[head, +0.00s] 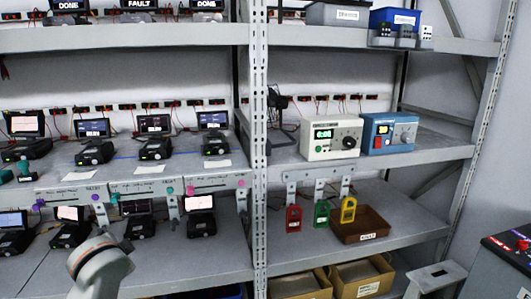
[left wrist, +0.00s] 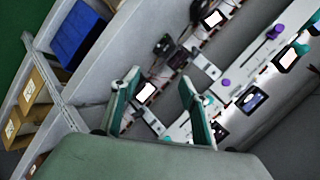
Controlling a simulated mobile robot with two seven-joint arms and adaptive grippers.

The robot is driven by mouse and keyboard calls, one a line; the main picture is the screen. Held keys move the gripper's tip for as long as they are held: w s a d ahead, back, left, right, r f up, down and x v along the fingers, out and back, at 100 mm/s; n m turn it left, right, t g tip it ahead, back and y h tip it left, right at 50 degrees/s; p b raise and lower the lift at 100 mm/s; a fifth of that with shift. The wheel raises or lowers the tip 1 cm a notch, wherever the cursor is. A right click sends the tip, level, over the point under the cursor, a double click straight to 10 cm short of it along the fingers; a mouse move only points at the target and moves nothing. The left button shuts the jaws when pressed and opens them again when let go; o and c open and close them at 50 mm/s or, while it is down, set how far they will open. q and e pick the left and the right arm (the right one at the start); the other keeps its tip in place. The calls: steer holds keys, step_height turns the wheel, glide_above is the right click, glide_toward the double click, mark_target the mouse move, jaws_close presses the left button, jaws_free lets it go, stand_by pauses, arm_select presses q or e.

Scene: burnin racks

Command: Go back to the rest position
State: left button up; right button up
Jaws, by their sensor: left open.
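My left arm, pale and rounded, comes in at the lower left of the head view, in front of the lower shelf (head: 230,258). Its fingers cannot be made out clearly there. In the left wrist view my left gripper (left wrist: 160,82) shows two green fingers spread apart, with nothing held between them. Beyond the fingers are a shelf and small devices with lit screens, one (left wrist: 145,92) seen through the gap. My right gripper is in neither view.
The rack's perforated upright (head: 259,130) stands mid-view. Several black devices (head: 155,146) line the left shelves. A white instrument (head: 331,139) and a blue one (head: 389,133) stand right, above a brown tray (head: 375,236). Cardboard boxes (head: 362,278) and a grey stool (head: 437,275) are low right.

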arm_select(q)
steer(key=s+d+f+g, duration=0.1)
steer(key=s+f, duration=0.8)
steer(key=s, duration=0.5)
steer(key=s+d+f+g, duration=0.1)
steer(key=s+f, duration=0.8)
steer(key=s, duration=0.5)
steer(key=w+d+f+n+t+h, duration=0.1)
steer(key=d+f+n+t+h, duration=0.2)
steer(key=d+f+h, duration=0.5)
steer(key=d+f, duration=0.5)
steer(key=d, duration=0.3)
steer(key=shift+w+f, duration=0.25)
steer(key=shift+w, duration=0.1)
